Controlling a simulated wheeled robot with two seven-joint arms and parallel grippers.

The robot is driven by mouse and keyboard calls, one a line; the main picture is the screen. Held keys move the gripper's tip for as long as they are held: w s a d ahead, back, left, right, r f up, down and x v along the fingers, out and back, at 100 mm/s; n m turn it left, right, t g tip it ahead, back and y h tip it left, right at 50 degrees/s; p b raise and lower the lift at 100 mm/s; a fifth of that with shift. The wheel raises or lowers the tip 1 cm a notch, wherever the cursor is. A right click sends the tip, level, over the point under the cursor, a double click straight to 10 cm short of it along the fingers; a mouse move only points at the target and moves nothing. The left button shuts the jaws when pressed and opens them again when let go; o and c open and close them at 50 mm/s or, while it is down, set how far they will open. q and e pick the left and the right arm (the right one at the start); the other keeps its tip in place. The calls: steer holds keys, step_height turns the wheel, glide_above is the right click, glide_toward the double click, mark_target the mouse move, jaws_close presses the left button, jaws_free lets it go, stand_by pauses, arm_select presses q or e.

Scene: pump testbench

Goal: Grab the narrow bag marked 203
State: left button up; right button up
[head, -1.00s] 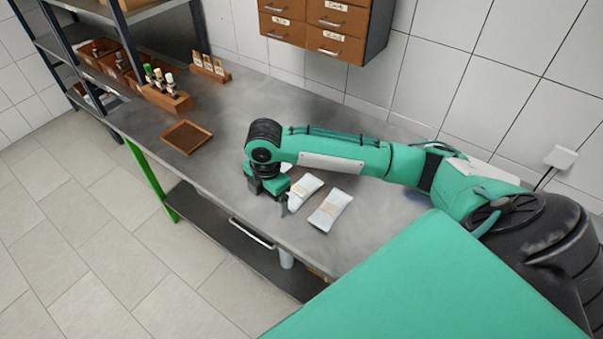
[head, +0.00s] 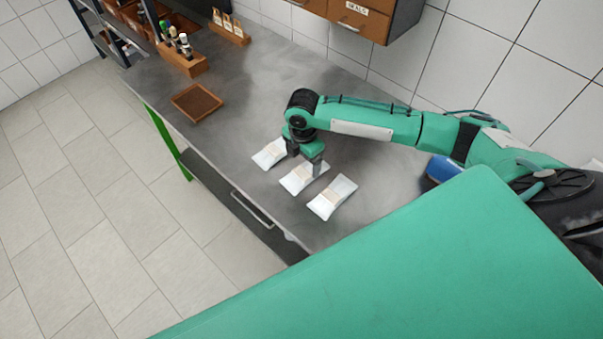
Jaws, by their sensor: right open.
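Three white bags with beige labels lie in a row on the grey bench: a left bag (head: 270,154), a middle bag (head: 298,181) and a right bag (head: 332,198). The print on the labels is too small to read, so I cannot tell which is marked 203. My right gripper (head: 304,163) points down, open, above or beside the left and middle bags. One finger is near the top end of the middle bag. I cannot tell whether it touches. My left gripper is not in view.
A brown tray (head: 196,103) lies empty on the bench (head: 235,140). A wooden block with bottles (head: 182,60) and a holder with small packets (head: 229,33) stand at the back left. Drawers (head: 352,20) hang on the wall. A blue object (head: 441,170) sits under my right arm.

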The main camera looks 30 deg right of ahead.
mark_target(301, 175)
steer(key=shift+d+f, duration=0.1)
steer(key=shift+f, duration=0.5)
steer(key=f+p, duration=0.1)
steer(key=f, duration=0.1)
steer(key=f+p, duration=0.1)
steer(key=f, duration=0.1)
steer(key=shift+a+p, duration=0.3)
steer(key=shift+a, duration=0.05)
steer(key=shift+f, duration=0.5)
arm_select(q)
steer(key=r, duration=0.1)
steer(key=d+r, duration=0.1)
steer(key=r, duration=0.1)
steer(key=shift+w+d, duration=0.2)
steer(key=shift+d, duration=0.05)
arm_select(e)
steer(key=c, duration=1.2)
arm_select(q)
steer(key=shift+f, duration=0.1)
arm_select(e)
steer(key=shift+r, duration=0.1)
